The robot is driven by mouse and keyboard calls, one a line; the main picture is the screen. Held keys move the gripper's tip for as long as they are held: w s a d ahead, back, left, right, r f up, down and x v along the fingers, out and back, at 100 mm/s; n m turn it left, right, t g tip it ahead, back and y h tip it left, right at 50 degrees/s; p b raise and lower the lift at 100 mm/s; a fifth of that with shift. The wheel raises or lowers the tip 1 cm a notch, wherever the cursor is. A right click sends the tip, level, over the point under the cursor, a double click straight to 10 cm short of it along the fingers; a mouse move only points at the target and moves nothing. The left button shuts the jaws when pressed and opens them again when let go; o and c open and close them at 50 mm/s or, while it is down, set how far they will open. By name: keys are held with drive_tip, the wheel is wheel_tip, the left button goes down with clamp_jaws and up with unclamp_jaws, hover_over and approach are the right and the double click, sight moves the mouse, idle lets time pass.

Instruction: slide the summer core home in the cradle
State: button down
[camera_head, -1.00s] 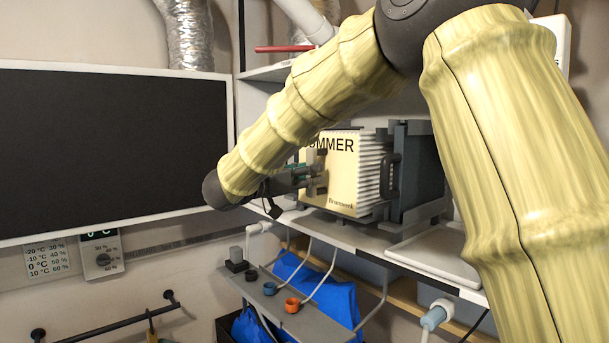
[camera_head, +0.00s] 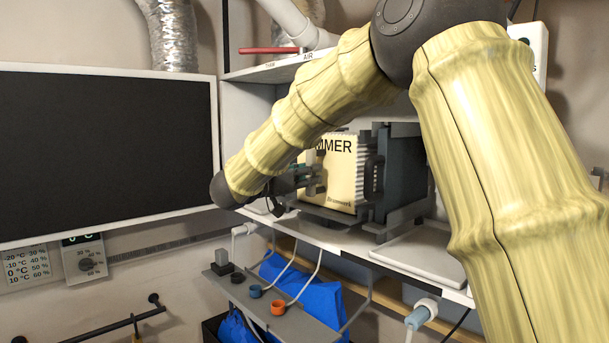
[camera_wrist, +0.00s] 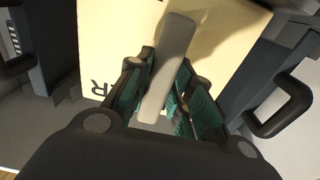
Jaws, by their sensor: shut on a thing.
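The summer core (camera_head: 342,183) is a cream block lettered "MMER" where my arm does not cover it, with pleats along its right side. It stands upright in the dark grey cradle (camera_head: 401,168) on the shelf, and a strip of pleats shows between its front face and the cradle's side. My gripper (camera_head: 314,181) is at its front face. In the wrist view the fingers are shut on a pale grey bar handle (camera_wrist: 170,62) in front of the cream face (camera_wrist: 228,55). The core's left part and back are hidden.
A dark handle (camera_head: 374,177) stands close right of the core. A white tray (camera_head: 425,252) lies on the shelf at right. A small rack (camera_head: 255,303) with coloured rings hangs below. A large black panel (camera_head: 105,150) fills the left.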

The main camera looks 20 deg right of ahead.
drive_tip(key=c, duration=1.2)
unclamp_jaws()
drive_tip(key=shift+a, duration=0.1)
drive_tip(key=shift+v, duration=3.95)
